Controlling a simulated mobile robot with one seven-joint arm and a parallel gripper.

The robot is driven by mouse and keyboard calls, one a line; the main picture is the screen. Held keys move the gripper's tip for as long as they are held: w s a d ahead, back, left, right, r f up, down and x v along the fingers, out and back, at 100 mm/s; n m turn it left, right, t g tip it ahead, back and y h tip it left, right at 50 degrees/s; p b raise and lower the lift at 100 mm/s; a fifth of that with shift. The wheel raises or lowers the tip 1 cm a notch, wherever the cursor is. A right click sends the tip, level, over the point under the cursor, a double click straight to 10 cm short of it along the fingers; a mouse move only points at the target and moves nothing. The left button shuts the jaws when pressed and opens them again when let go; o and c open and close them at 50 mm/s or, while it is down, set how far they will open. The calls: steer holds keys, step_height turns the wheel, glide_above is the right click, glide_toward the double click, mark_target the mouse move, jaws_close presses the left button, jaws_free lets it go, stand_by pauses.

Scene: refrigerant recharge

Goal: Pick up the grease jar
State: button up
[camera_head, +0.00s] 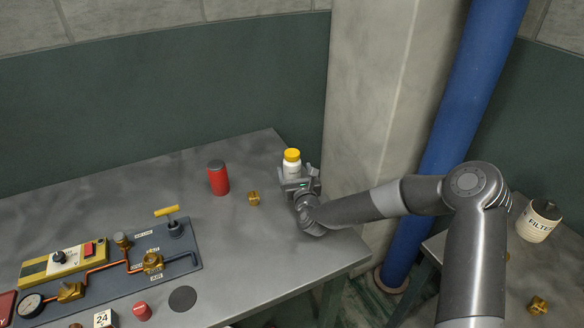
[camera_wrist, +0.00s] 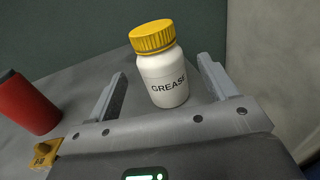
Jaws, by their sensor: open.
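The grease jar (camera_head: 292,170) is a small white jar with a yellow lid. It stands upright near the back right corner of the grey table. In the wrist view the jar (camera_wrist: 163,75) shows its "GREASE" label, upright between the two fingers. My gripper (camera_head: 294,176) is open, with one finger on each side of the jar. In the wrist view my gripper (camera_wrist: 163,90) shows a gap on both sides of the jar, wider at its left. The jar's lower part is hidden by my gripper in the head view.
A red can (camera_head: 218,178) and a brass fitting (camera_head: 253,198) stand left of my gripper. A valve panel (camera_head: 190,258) with copper pipes lies at the front left. A pale column (camera_head: 365,90) rises close behind on the right. A filter canister (camera_head: 538,222) stands on another table.

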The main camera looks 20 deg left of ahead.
steer(key=shift+f+x, duration=0.1)
steer(key=shift+x, duration=1.65)
steer(key=shift+f+x, duration=0.15)
steer(key=shift+x, duration=1.6)
steer(key=c, duration=1.2)
steer(key=shift+r, duration=0.15)
steer(key=shift+c, duration=0.2)
